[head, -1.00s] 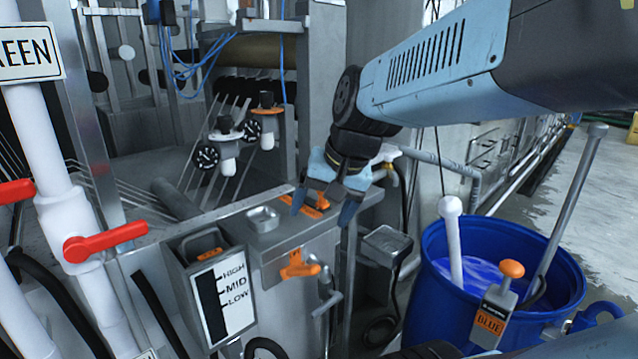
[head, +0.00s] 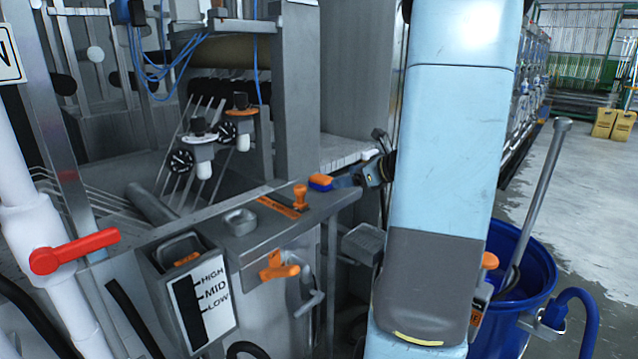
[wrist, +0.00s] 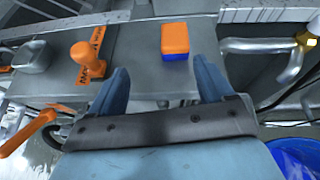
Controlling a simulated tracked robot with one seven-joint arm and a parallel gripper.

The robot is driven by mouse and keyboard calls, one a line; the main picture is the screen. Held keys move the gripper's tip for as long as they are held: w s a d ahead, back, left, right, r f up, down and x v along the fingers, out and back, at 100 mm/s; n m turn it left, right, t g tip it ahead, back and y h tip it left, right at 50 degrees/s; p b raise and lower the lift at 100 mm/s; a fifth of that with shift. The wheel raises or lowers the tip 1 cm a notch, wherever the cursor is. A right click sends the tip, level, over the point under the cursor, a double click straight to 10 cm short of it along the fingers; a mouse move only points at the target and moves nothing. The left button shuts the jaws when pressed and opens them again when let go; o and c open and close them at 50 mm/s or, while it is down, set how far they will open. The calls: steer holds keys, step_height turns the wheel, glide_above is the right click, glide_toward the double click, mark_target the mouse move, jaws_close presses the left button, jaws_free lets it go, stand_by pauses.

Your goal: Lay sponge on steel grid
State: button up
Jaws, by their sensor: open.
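The sponge (head: 320,182), a small block with an orange top and blue lower part, lies on the steel counter near its right end. It also shows in the wrist view (wrist: 175,40), just beyond my fingertips and nearer the right finger. My gripper (wrist: 161,66) is open and empty, with a gap between it and the sponge. In the head view my gripper (head: 344,181) is small and partly hidden behind my arm.
A blue barrel (head: 524,262) with a grey rod stands at right. A pipe (wrist: 285,60) is right of my gripper in the wrist view.

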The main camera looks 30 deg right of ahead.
mark_target(326, 178)
steer(key=shift+m+t+h, duration=0.3)
steer(key=shift+m+h, duration=0.1)
steer(key=shift+m, duration=0.4)
steer(key=w+f, duration=0.1)
steer(key=w, duration=0.1)
steer(key=w+f, duration=0.1)
steer(key=w, duration=0.2)
steer(key=w+f, duration=0.2)
steer(key=shift+w+a, duration=0.2)
steer(key=shift+w, duration=0.15)
steer(key=shift+a+r+x, duration=0.1)
steer(key=shift+r+x, duration=0.05)
steer(key=shift+x, duration=1.15)
steer(key=shift+a+r+x, duration=0.15)
steer(key=shift+x, duration=1.15)
steer(key=c, duration=1.1)
